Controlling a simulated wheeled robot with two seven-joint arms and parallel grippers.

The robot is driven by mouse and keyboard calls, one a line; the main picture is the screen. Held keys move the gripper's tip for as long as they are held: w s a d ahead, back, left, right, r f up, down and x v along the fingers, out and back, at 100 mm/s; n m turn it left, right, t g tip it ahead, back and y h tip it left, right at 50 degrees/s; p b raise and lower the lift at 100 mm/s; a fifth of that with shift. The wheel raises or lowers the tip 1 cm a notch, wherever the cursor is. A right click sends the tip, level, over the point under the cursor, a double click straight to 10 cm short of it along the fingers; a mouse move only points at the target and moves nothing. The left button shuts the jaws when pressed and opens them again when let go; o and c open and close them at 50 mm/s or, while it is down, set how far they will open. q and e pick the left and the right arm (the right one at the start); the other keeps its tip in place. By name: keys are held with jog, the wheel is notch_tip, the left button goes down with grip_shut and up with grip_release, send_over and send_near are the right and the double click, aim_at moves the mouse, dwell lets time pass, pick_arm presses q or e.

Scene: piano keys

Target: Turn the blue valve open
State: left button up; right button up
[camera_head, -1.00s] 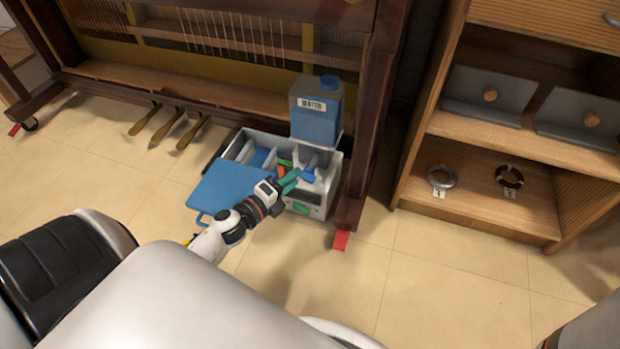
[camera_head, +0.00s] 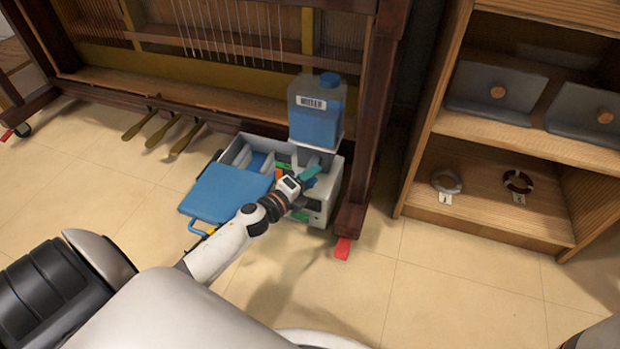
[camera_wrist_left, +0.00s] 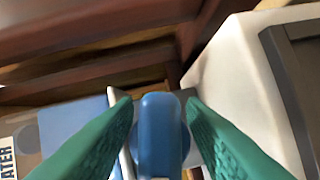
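The blue valve handle (camera_wrist_left: 158,135) stands in the middle of the left wrist view, between the two green fingers of my left gripper (camera_wrist_left: 161,108). The fingers are apart, one on each side of the handle, with narrow gaps showing. In the head view my left gripper (camera_head: 308,175) is at the right part of the grey-white unit (camera_head: 335,180), under the water tank. There the fingers mostly hide the valve. My right gripper is not in view.
A blue water tank (camera_head: 317,120) stands on the unit, beside a dark wooden post (camera_head: 368,150). A blue lid (camera_head: 225,192) lies open at the unit's front left. A wooden shelf (camera_head: 485,217) stands at the right. The tiled floor in front is clear.

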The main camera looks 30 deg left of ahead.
pick_arm(q)
jog(key=c, duration=0.6)
jog(key=shift+f+n+b, duration=0.15)
jog(key=shift+n+b, duration=0.15)
jog(key=shift+n, duration=0.1)
jog(key=shift+c, duration=0.2)
jog(key=shift+n+t, duration=0.3)
jog(key=shift+n, duration=0.2)
jog(key=shift+r+n, duration=0.2)
jog(key=shift+n, duration=0.2)
jog(key=o, duration=0.6)
jog(key=shift+o, duration=0.2)
jog(key=shift+s, duration=0.15)
